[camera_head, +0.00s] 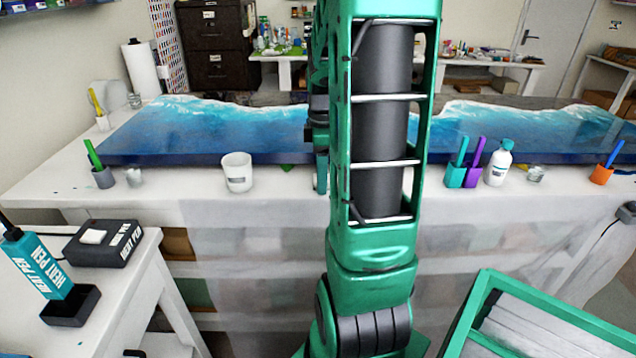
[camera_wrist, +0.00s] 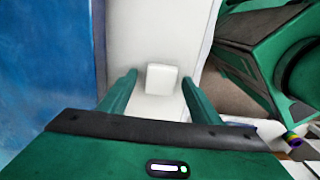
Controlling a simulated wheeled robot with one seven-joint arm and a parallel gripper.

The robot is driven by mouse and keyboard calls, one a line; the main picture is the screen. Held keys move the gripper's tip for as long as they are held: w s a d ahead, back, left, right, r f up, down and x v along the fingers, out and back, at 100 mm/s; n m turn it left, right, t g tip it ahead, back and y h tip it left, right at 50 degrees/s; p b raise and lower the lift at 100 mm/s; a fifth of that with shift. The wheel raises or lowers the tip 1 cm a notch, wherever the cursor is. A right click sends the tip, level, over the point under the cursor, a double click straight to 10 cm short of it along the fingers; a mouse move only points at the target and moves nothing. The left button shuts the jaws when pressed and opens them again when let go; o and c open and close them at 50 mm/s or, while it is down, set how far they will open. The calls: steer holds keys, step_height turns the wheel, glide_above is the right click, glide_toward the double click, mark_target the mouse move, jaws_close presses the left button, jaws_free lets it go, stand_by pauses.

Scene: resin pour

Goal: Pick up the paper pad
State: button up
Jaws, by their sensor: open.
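A small white block-shaped thing (camera_wrist: 162,78), which looks like the paper pad, lies on the white table strip (camera_wrist: 130,35) in the wrist view. My gripper (camera_wrist: 159,76) is open, with one green finger on each side of the white block. A gap shows between the block and each finger. I cannot tell how far the fingertips are above the table. In the head view my arm covers the middle of the table, and I cannot make out the pad or the fingers there.
A blue resin slab (camera_head: 220,130) lies along the table (camera_head: 60,185); its edge is left of the pad in the wrist view. A white cup (camera_head: 237,172), teal holder (camera_head: 456,175), purple holder (camera_head: 472,172) and white bottle (camera_head: 498,163) stand along the front.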

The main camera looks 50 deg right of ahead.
steer(key=shift+c, duration=0.6)
steer(key=c, duration=1.1)
steer(key=shift+r, duration=0.1)
steer(key=shift+r, duration=0.45)
step_height(320, 180, up, 3)
steer(key=shift+f, duration=0.15)
steer(key=a+r, duration=0.2)
steer(key=a, duration=0.2)
steer(key=a+r, duration=0.3)
steer(key=a, duration=0.1)
steer(key=a+r, duration=0.2)
steer(key=a, duration=0.1)
steer(key=shift+w+a+r, duration=0.1)
steer(key=shift+a+r, duration=0.05)
steer(key=shift+a, duration=0.25)
